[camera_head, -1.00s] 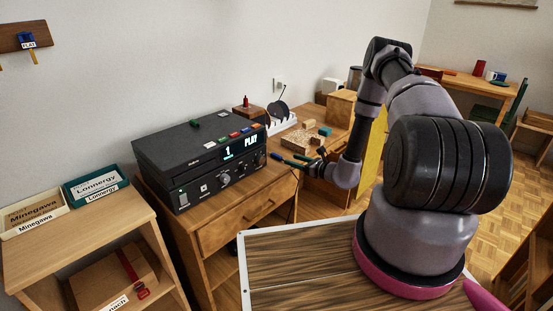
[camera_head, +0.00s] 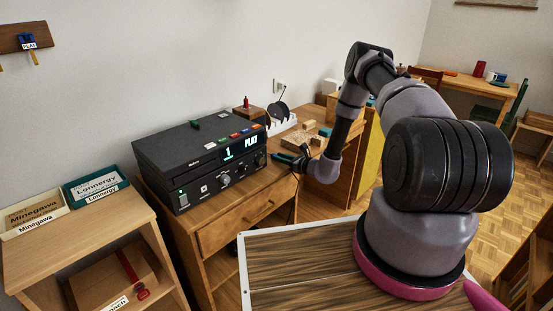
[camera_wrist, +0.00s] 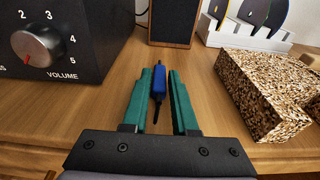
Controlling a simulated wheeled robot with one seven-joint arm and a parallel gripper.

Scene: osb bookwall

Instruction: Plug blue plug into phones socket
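The blue plug (camera_wrist: 159,82) lies lengthwise between the two teal fingers of my gripper (camera_wrist: 163,85) in the wrist view. Its dark cable end points back toward the gripper. The left finger is very close to the plug or touching it; a narrow gap seems to show on the right. In the head view my gripper (camera_head: 283,158) is over the desk's right part, right of the black player (camera_head: 170,148), and hides the plug. The phones socket cannot be made out. The player's volume knob (camera_wrist: 34,46) shows at left in the wrist view.
A speckled block (camera_wrist: 268,95) lies close to the right of the fingers. A white rack with discs (camera_wrist: 255,32) and a brown speaker-like box (camera_wrist: 173,22) stand behind. The wooden desk (camera_head: 240,205) has bare surface before the player.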

